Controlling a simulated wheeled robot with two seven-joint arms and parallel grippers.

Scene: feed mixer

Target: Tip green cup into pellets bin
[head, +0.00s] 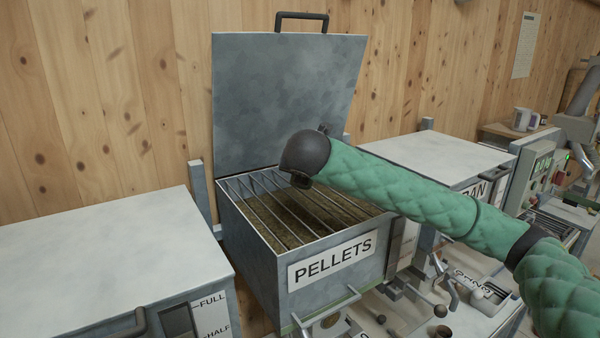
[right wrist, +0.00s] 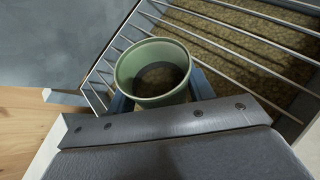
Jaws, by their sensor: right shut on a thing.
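The green cup (right wrist: 153,70) shows in the right wrist view, with its open mouth facing the camera and something dark brown inside. My right gripper (right wrist: 158,100) is shut on the cup, with blue fingers on both sides of it. The bin's lid (head: 285,100) stands open, and brown pellets (right wrist: 235,55) lie under the bars. In the head view my right arm hides the cup and the gripper's fingers. My left gripper is not in view.
A closed bin (head: 110,245) with a pale lid stands at the left. Another closed bin (head: 435,155) stands at the right, with a control panel (head: 540,160) beyond it. The raised lid stands behind the bars, close to my right wrist.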

